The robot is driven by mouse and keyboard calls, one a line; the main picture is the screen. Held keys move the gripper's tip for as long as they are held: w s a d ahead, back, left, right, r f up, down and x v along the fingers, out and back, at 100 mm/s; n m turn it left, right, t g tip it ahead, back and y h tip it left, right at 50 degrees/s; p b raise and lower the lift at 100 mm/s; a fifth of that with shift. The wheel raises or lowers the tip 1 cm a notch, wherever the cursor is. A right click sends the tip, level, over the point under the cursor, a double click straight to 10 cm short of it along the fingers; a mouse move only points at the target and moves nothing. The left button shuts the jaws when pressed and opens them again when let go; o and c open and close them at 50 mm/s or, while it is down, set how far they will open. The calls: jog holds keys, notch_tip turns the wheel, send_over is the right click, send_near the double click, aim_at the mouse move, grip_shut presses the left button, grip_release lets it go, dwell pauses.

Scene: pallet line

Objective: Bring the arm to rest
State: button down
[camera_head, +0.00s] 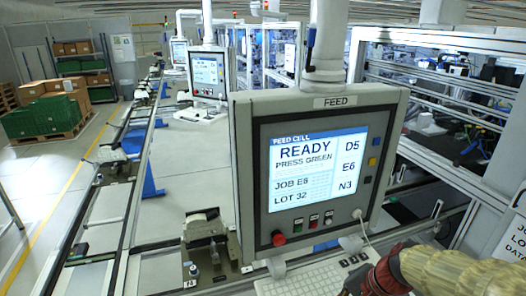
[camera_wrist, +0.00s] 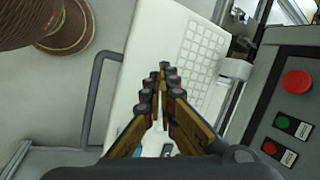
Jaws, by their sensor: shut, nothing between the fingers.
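My gripper shows in the wrist view (camera_wrist: 162,85), with its fingers together and nothing between them. It hangs over or in front of a white keyboard (camera_wrist: 203,55); the gap between them is hard to judge. In the head view my arm comes in at the lower right, beside the right end of the same keyboard (camera_head: 303,282). The fingertips cannot be made out there.
The FEED panel (camera_head: 243,225) stands right above the keyboard, its screen (camera_head: 315,168) reading READY, PRESS GREEN. A red button (camera_wrist: 297,83) and a green button (camera_wrist: 283,122) sit close to my gripper's right. Crates on a pallet (camera_head: 45,117) stand far left.

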jog(key=s+d+f+n+t+h+b, duration=0.1)
jog(key=s+f+n+t+h+b, duration=0.2)
jog(key=s+f+n+b, duration=0.7)
jog(key=s+h+b, duration=0.1)
jog(key=s+b, duration=0.1)
jog(key=b, duration=0.8)
